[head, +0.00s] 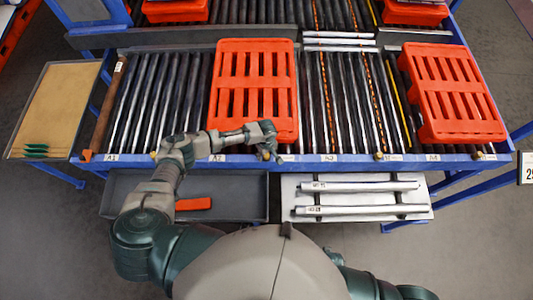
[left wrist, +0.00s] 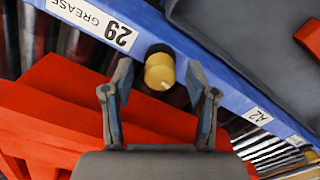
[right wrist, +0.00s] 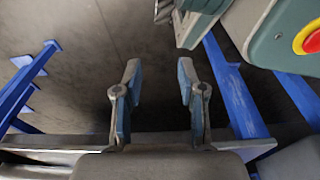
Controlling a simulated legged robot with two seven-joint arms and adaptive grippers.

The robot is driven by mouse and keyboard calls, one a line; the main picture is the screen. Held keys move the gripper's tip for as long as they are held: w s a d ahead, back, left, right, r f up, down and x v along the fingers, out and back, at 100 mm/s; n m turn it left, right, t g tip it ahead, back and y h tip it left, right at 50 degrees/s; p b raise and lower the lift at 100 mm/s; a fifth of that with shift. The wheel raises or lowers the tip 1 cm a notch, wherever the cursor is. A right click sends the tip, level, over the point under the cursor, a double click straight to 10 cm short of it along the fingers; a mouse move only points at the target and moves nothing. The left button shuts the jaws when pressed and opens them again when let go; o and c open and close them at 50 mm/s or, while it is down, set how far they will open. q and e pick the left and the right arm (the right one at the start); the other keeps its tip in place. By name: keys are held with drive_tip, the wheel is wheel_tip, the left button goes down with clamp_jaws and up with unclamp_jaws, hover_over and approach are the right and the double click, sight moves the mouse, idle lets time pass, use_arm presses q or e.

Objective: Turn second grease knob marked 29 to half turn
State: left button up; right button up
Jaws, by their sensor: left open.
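A yellow-tan grease knob (left wrist: 160,72) with a dark base sits on the blue rail in the left wrist view. A white label reading GREASE 29 (left wrist: 92,22) is beside it on the rail. My left gripper (head: 268,152) is at the front rail, at the near edge of the middle red pallet, and largely covers the knob in the head view. In the left wrist view its open fingers stand on either side of the knob, apart from it. My right gripper (right wrist: 158,88) is open and empty over the floor.
Red pallets (head: 222,85) (head: 455,90) lie on the roller conveyor. A blue rail (head: 330,162) runs along its front. Below are a grey tray (head: 125,190) with a red item and a pale shelf (head: 360,222) with metal bars. A tan-topped side table (head: 55,100) stands left.

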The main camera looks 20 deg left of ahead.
use_arm(q)
clamp_jaws()
